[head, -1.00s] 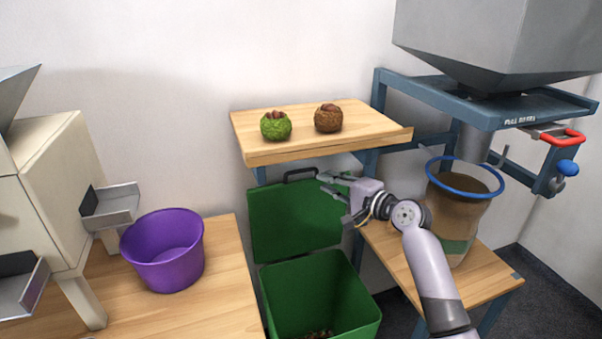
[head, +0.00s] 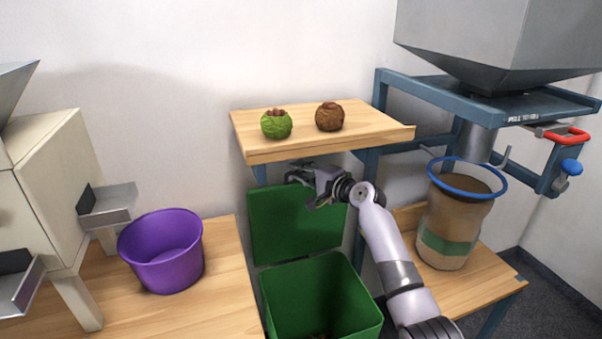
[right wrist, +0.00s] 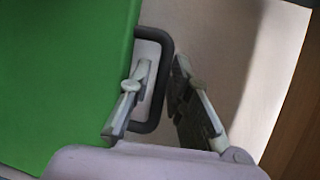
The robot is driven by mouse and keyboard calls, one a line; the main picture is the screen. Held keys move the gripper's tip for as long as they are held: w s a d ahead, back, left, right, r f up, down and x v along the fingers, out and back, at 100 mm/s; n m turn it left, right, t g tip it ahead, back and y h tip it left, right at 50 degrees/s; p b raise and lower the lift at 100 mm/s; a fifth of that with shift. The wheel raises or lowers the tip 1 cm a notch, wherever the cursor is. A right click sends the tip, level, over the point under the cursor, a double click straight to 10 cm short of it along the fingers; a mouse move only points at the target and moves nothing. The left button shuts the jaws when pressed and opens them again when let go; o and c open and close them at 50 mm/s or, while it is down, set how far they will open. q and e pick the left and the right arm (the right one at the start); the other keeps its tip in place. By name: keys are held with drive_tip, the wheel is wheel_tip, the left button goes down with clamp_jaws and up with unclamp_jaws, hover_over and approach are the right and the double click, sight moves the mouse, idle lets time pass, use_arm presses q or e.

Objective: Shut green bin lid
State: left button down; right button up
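The green bin (head: 360,312) stands open on the floor, with some brown contents low inside. Its green lid (head: 278,240) stands raised, leaning back behind the opening; it also fills the left of the right wrist view (right wrist: 65,75). The lid's dark loop handle (right wrist: 168,90) is on its edge and is largely hidden by my gripper in the head view. My right gripper (head: 302,178) is at the lid's top edge. In the right wrist view its fingers (right wrist: 161,66) are apart, one over the loop's opening and one just outside the bar. My left gripper is not in view.
A purple bucket (head: 163,255) stands on the left table. A blue-rimmed brown bag (head: 455,215) stands right of my arm, under the hopper (head: 490,45).

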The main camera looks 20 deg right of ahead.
drive_tip(key=shift+c, duration=0.4)
clamp_jaws()
